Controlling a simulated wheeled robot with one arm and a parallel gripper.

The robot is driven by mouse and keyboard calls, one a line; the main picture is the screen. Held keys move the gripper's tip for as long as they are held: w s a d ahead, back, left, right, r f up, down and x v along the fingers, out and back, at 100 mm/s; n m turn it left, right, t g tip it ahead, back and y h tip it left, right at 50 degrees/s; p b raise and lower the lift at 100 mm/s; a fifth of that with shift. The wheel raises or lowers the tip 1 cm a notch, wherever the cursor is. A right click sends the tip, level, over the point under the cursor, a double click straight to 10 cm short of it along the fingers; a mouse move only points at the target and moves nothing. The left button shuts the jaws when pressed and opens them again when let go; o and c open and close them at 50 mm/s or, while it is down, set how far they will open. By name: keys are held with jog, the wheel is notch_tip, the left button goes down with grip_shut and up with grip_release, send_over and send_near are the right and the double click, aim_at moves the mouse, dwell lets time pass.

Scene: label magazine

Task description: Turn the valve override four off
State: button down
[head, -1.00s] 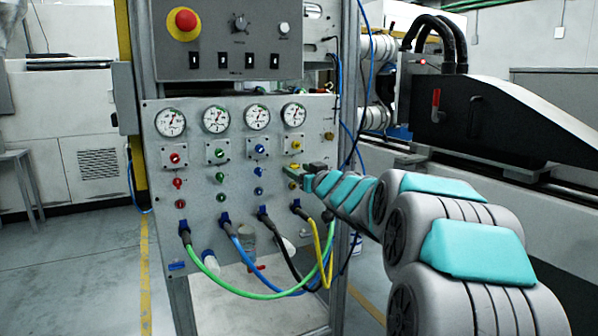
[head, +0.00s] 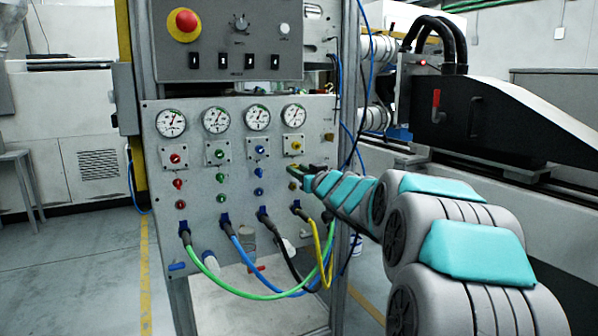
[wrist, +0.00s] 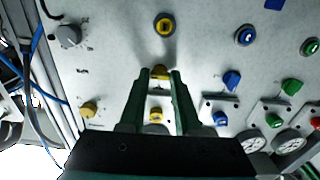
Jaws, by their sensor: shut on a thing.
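The valve override four is the yellow knob (wrist: 158,87) in the yellow column, the rightmost column of the grey panel (head: 235,180) in the head view. My gripper (wrist: 160,72) is shut on this knob, one green finger on each side of it. In the head view my gripper (head: 294,170) reaches the panel from the right and mostly hides the knob. The wrist view shows the panel upside down. The knob's exact angle is hard to read between the fingers.
Gauges (head: 294,115) sit above in the head view. Coloured cables (head: 325,262) hang below. A blue hose (head: 337,70) runs near the panel's right edge.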

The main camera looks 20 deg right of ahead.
dwell(0.3)
jog(key=shift+n+b, duration=1.95)
jog(key=shift+n, duration=6.95)
jog(key=c, duration=0.6)
grip_release()
